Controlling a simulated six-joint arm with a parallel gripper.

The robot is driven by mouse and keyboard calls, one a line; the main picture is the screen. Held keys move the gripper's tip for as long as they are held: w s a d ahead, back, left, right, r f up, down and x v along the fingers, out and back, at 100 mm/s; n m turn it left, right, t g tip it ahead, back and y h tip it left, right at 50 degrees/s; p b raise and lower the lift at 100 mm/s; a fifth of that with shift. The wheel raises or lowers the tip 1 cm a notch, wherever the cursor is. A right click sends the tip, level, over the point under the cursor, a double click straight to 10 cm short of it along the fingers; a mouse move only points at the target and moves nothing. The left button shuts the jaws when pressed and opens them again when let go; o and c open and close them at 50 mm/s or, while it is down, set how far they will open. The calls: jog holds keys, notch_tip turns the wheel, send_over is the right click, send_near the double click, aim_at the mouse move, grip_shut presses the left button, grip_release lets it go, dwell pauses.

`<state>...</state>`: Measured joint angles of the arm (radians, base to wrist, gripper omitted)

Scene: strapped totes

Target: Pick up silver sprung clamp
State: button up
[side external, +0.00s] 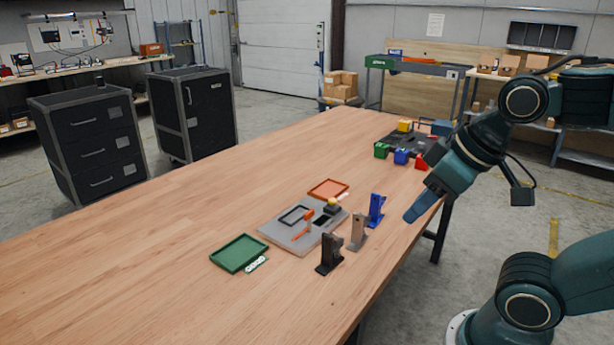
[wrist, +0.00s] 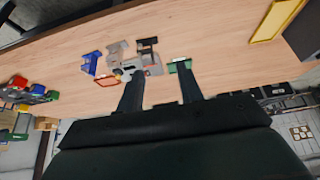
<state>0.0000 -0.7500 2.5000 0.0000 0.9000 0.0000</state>
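The silver sprung clamp (side external: 357,232) stands upright near the table's right edge, between a blue clamp (side external: 376,210) and a dark clamp (side external: 328,255). In the wrist view the silver clamp (wrist: 117,50) is small and far off, between the blue clamp (wrist: 90,63) and the dark one (wrist: 148,44). My gripper (side external: 413,214) is at the table's right edge, to the right of the blue clamp and apart from all three. In the wrist view my gripper (wrist: 160,70) has its two fingers spread with nothing held between them.
A grey board (side external: 288,242) with small parts lies left of the clamps. A green tray (side external: 239,253) and a red-orange tray (side external: 328,188) are beside it. A dark mat (side external: 408,146) with coloured blocks is farther back. The left side of the table (side external: 140,260) is clear.

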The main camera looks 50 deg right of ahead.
jog(key=o, duration=0.3)
jog(key=shift+w, duration=0.1)
jog(key=m+g, duration=0.6)
jog(key=m, duration=1.1)
send_over(359, 228)
jog(key=f, duration=0.8)
jog(key=shift+w+d+f, duration=0.25)
jog(key=shift+f, duration=0.15)
jog(key=shift+d+f, duration=0.1)
jog(key=shift+f, duration=4.3)
jog(key=shift+f, duration=0.1)
